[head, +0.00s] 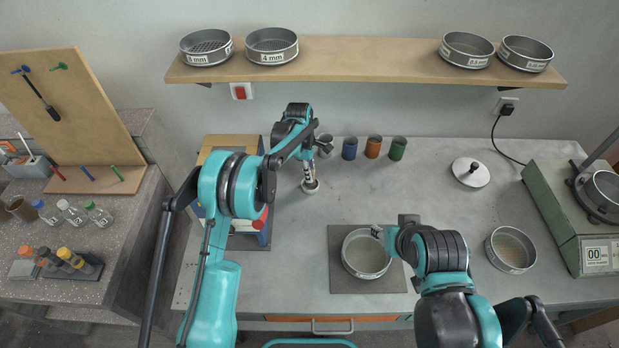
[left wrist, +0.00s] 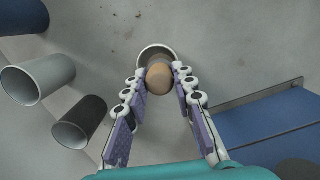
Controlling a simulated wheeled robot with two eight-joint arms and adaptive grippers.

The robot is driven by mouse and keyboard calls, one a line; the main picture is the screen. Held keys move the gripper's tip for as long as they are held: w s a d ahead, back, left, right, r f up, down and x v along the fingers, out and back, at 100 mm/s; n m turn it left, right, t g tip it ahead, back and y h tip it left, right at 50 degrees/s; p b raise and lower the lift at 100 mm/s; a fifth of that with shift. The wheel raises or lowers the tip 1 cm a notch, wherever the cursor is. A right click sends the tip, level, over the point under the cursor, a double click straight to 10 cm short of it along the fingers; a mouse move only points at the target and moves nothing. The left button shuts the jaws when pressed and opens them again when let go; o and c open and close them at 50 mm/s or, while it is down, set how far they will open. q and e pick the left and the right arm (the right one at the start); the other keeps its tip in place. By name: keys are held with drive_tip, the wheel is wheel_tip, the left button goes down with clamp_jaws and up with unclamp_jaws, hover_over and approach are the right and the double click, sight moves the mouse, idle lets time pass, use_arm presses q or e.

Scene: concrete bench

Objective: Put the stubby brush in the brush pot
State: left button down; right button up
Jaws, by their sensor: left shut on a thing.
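The stubby brush shows in the left wrist view as a rounded brown end (left wrist: 159,77) between the fingertips of my left gripper (left wrist: 161,84). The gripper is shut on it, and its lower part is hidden. The brush pot is a small pale round pot; its rim (left wrist: 157,48) shows just behind the brush. In the head view my left gripper (head: 309,174) points down over the pot (head: 311,188). I cannot tell how far the brush is inside the rim. My right gripper (head: 379,231) is by the rim of a sieve (head: 365,254); its jaws are too small to read.
Grey, blue (head: 349,148), orange (head: 373,147) and green (head: 397,148) cups stand behind my left gripper. A blue-sided stand (head: 250,238) is close on its left. A lidded dish (head: 470,172) and another sieve (head: 511,250) stand right. The bench middle is clear.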

use_arm(q)
drive_tip(key=shift+w+f, duration=0.2)
drive_tip(key=shift+w, duration=0.15)
drive_tip(key=shift+f+b, duration=0.5)
drive_tip(key=shift+f, duration=1.1)
drive_tip(key=shift+s, duration=0.1)
drive_tip(key=shift+f, duration=0.15)
drive_tip(key=c, duration=1.3)
unclamp_jaws()
drive_tip(key=shift+o, duration=0.2)
